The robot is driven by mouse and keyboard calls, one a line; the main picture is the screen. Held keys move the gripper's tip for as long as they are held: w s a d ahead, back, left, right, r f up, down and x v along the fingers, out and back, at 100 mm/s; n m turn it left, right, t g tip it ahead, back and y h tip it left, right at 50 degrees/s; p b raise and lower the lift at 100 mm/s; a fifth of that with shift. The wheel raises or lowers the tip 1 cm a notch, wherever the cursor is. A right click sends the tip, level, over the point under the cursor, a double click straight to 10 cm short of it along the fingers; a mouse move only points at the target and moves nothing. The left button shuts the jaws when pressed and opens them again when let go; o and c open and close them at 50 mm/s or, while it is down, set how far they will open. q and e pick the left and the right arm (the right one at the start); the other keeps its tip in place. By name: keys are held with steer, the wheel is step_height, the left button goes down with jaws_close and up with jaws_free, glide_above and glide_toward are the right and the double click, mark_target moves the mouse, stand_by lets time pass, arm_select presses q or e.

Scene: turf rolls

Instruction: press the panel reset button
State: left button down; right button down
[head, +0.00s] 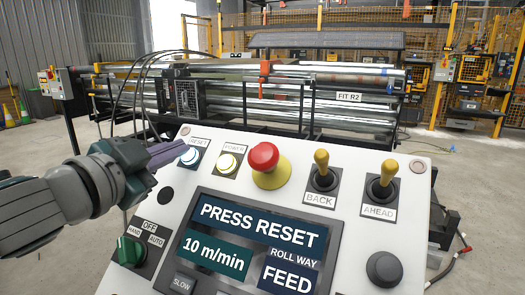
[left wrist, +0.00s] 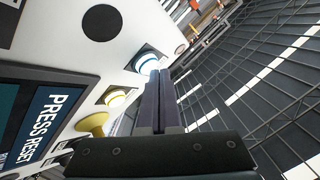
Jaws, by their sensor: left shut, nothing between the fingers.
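The control panel (head: 400,215) is a white tilted face with a screen (head: 262,240) that reads PRESS RESET. The reset button (head: 191,157) is round, lit white with a blue ring, at the panel's upper left. It also shows in the left wrist view (left wrist: 147,62). My left gripper (head: 183,147) comes in from the left, shut and empty, its dark fingers pointing at the reset button. In the left wrist view the fingertips (left wrist: 160,73) are right beside the button's edge; I cannot tell whether they touch it. My right gripper is not in view.
The lit power button (head: 229,162) and a red mushroom button (head: 264,157) on a yellow base sit right of reset. Back (head: 322,174) and ahead (head: 383,183) levers stand farther right. A green selector knob (head: 130,250) is lower left. A roller machine (head: 270,90) stands behind.

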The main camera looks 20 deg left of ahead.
arm_select(q)
steer(key=shift+w+f+b, duration=0.25)
steer(key=shift+f+b, duration=0.05)
stand_by(0.4)
steer(key=shift+r, duration=0.1)
steer(key=shift+s+r+p, duration=0.55)
steer(key=shift+p, duration=0.35)
steer(key=shift+r, duration=0.1)
steer(key=shift+s+a+r+p, duration=0.15)
steer(key=shift+s+r+p, duration=1.55)
steer(key=shift+p, duration=0.5)
steer(key=shift+w+r, duration=0.1)
